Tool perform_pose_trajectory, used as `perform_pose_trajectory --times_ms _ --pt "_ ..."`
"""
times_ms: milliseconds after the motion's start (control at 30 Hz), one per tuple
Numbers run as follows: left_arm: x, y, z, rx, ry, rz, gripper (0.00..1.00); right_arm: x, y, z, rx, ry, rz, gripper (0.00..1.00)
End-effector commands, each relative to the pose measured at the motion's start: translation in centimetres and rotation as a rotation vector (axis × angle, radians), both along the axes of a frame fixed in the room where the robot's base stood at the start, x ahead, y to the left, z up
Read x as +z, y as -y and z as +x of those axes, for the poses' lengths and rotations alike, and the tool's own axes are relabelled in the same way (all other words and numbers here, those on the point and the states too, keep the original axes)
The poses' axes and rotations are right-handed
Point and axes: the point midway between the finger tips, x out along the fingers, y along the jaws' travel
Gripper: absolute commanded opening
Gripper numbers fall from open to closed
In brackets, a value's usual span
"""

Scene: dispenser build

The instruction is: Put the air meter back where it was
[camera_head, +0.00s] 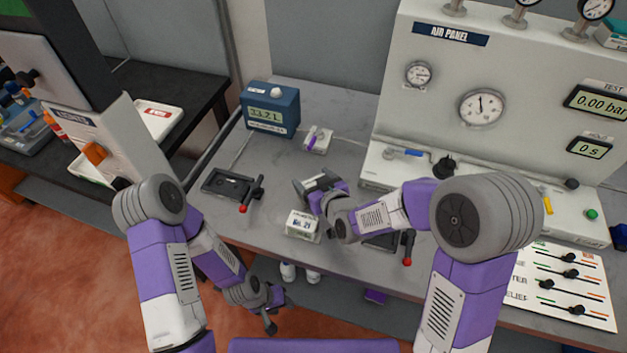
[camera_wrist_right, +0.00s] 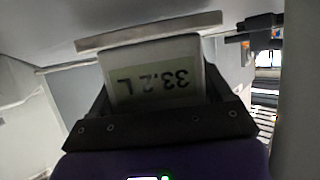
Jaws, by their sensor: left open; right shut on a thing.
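My right gripper (camera_head: 318,186) is shut on a small pale-grey unit, the air meter (camera_wrist_right: 153,75). In the right wrist view its screen reads 33.2 L, upside down, between the dark fingers. In the head view the gripper and arm mostly hide it, above the middle of the grey table. Whether it touches the table I cannot tell. A blue box (camera_head: 270,108) at the table's back left also reads 33.2 L. My left gripper (camera_head: 265,303) is open and empty, low in front of the table's edge.
A white block with a purple strip (camera_head: 317,139) stands behind my right gripper. A white box marked No. 21 (camera_head: 303,224) stands in front. A black tray with a red-tipped lever (camera_head: 232,187) lies left. The air panel (camera_head: 412,120) stands right.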

Motion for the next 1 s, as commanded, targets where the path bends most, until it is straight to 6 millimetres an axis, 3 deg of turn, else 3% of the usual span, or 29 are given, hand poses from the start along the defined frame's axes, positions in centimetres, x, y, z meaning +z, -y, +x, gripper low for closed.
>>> perform_pose_trajectory --times_ms 267,300,433,733,933,1000 --pt "-0.6 0.0 0.0 0.0 0.0 0.0 0.43 -0.4 0.0 0.0 0.0 0.002 0.001 0.29" --pt "-0.6 0.0 0.0 0.0 0.0 0.0 0.43 -0.5 0.0 0.0 0.0 -0.001 0.0 0.82" --pt "-0.6 0.0 0.0 0.0 0.0 0.0 0.43 -0.6 0.0 0.0 0.0 -0.003 -0.001 1.0" --pt "-0.3 0.0 0.0 0.0 0.0 0.0 0.43 -0.5 0.0 -0.1 0.0 -0.008 -0.003 1.0" --pt "1.6 0.0 0.0 0.0 0.0 0.0 0.43 1.2 0.1 -0.2 0.0 -0.005 -0.001 1.0" --pt "1.3 0.0 0.0 0.0 0.0 0.0 0.43 1.7 1.0 -1.7 -0.002 -0.002 0.001 1.0"
